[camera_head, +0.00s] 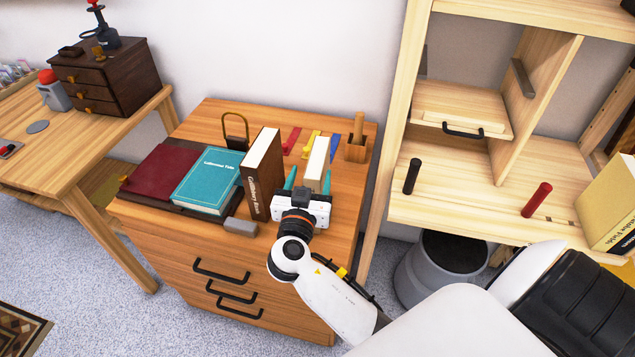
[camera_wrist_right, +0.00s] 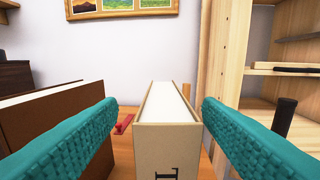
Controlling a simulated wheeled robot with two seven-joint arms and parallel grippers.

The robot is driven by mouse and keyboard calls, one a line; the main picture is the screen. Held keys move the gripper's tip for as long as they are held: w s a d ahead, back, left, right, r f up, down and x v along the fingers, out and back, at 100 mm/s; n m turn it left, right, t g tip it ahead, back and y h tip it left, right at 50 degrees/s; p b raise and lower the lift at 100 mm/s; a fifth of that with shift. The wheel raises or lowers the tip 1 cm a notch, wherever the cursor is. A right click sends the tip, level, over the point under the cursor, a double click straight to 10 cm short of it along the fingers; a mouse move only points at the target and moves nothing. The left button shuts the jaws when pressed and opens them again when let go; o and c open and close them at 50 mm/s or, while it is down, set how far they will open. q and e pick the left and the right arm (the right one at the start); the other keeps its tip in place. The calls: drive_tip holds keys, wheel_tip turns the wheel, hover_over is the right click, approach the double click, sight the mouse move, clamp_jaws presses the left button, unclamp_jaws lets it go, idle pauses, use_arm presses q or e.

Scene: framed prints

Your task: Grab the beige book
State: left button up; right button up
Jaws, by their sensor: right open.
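A beige book (camera_head: 316,163) stands upright on the wooden cabinet top, right of a brown book. In the right wrist view the beige book (camera_wrist_right: 168,138) has its spine toward me, with white page edges on top. My right gripper (camera_head: 308,181) is open at the near end of this book. In the right wrist view its teal fingers (camera_wrist_right: 159,110) lie to the left and right of the book, with a visible gap on each side. The lower part of the book is hidden by the gripper in the head view. My left gripper is not in view.
The brown book (camera_head: 263,175) stands close on the left. A teal book (camera_head: 207,180) and a dark red book (camera_head: 160,172) lie farther left. A wooden pen holder (camera_head: 356,150) stands at the back right. A shelf (camera_head: 465,200) rises on the right.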

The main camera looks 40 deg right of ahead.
sight(316, 166)
drive_tip(key=x, duration=0.1)
drive_tip(key=p+x, duration=0.1)
drive_tip(key=x, duration=0.2)
drive_tip(key=shift+s+d+f, duration=0.15)
drive_tip(key=shift+f, duration=0.1)
drive_tip(key=shift+w+d+f+p, duration=0.15)
drive_tip(key=shift+w+d+p, duration=0.15)
clamp_jaws()
